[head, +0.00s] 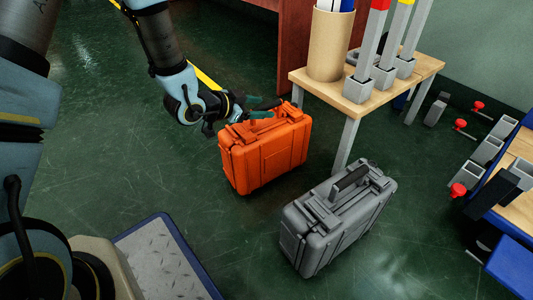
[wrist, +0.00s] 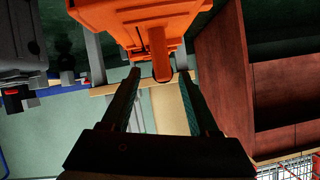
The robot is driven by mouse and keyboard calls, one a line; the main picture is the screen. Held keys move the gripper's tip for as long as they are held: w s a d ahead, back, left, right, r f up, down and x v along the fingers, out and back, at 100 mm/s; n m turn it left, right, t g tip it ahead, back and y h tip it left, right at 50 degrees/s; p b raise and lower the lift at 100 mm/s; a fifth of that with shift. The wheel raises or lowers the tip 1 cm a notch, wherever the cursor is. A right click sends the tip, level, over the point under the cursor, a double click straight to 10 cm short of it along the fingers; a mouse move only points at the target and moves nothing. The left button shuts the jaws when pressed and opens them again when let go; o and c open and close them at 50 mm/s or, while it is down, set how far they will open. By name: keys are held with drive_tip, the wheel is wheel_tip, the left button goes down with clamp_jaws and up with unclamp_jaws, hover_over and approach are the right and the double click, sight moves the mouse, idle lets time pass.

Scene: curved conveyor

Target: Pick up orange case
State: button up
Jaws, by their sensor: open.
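The orange case (head: 264,152) stands upright on the green floor, with its handle on top. My gripper (head: 264,108) is open just above the case's top, close to the handle. In the wrist view the orange case (wrist: 205,15) fills the upper middle. Its handle (wrist: 158,50) points down the picture and ends between the two fingertips of my gripper (wrist: 159,74). The fingers stand apart on either side of the handle's end. I cannot tell how deep the handle sits between them.
A grey case (head: 340,215) stands to the right, close to the orange case. A wooden table (head: 428,66) with a cardboard tube (head: 328,45) and colored posts stands behind. A reddish-brown cabinet (head: 294,45) is at the back. Floor left of the orange case is clear.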

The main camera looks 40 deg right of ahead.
drive_tip(key=shift+b+x, duration=0.55)
drive_tip(key=shift+x, duration=0.95)
drive_tip(key=shift+w, duration=0.1)
drive_tip(key=shift+c, duration=0.2)
clamp_jaws()
drive_tip(key=shift+r, duration=0.15)
